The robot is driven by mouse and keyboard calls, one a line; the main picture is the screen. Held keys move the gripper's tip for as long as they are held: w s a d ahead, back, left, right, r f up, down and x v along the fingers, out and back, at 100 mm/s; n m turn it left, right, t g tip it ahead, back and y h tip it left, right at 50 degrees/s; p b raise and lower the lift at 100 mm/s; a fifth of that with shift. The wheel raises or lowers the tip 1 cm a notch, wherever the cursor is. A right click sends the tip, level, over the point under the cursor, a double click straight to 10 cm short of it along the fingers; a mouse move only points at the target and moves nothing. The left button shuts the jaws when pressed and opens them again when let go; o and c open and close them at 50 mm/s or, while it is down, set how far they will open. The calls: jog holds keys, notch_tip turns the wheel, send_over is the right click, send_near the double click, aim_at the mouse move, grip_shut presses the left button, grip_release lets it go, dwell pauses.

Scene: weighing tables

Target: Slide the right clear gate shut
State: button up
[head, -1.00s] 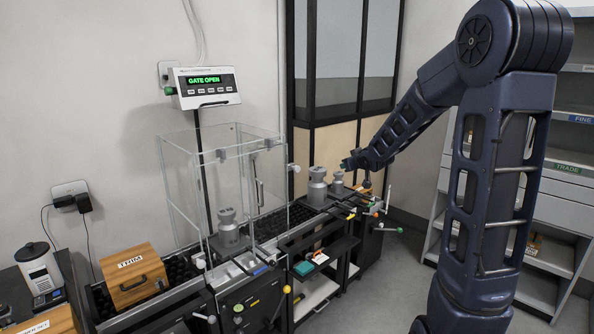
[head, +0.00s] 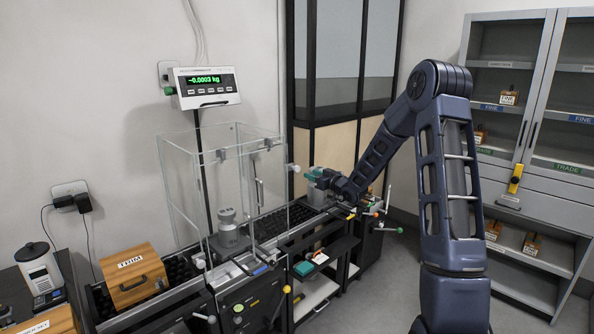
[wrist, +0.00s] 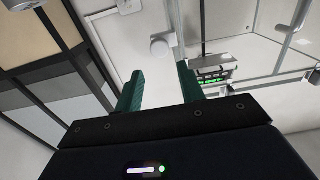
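The clear weighing chamber (head: 201,190) stands on the bench in the head view. Its right clear gate (head: 271,185) carries a dark handle (head: 259,192), and a white knob (head: 293,168) sits at its right edge. Whether the pane fully meets the frame is hard to see. The display (head: 206,80) reads -0.0003 kg. My gripper (head: 313,173) is just right of the knob, apart from it. In the wrist view, the teal fingers (wrist: 158,88) are spread with nothing between them.
A grey weight (head: 228,233) stands inside the chamber. My gripper covers the bench spot right of the chamber. A wooden TRIM box (head: 133,278) is at left. Coloured knobs line the bench front. A shelf cabinet (head: 525,130) stands at right.

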aim_at(298, 169)
jog(key=x, duration=1)
jog(key=shift+w+a, duration=0.1)
jog(key=shift+a, duration=0.05)
grip_shut()
jog(key=shift+f, duration=0.15)
